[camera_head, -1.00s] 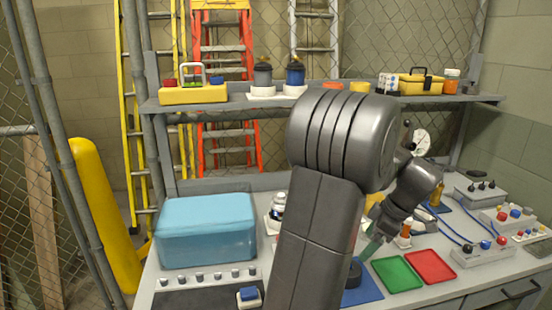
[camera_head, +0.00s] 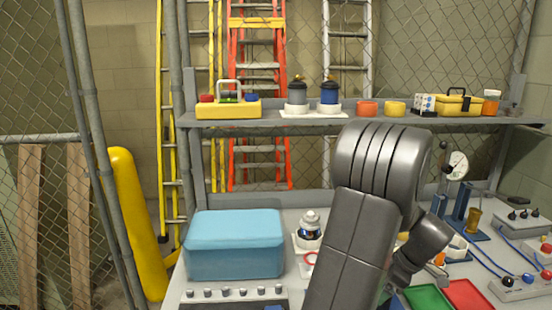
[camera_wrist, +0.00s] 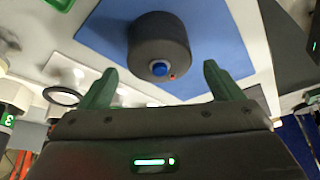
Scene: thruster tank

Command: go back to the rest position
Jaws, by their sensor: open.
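My gripper (camera_wrist: 160,88) shows in the wrist view with its two green fingers spread apart and nothing between the tips. A black cylinder (camera_wrist: 158,38) with a blue button-like end stands on a blue mat (camera_wrist: 228,35) just beyond the fingers, apart from them. In the head view my arm rises at the lower right and bends down over the bench. The gripper end is mostly hidden behind the arm there.
A blue lidded box (camera_head: 235,245) stands left of my arm. Green (camera_head: 427,299) and red (camera_head: 470,296) trays lie to its right. A shelf (camera_head: 300,125) with a yellow toolbox (camera_head: 458,103) and thruster-like units runs behind.

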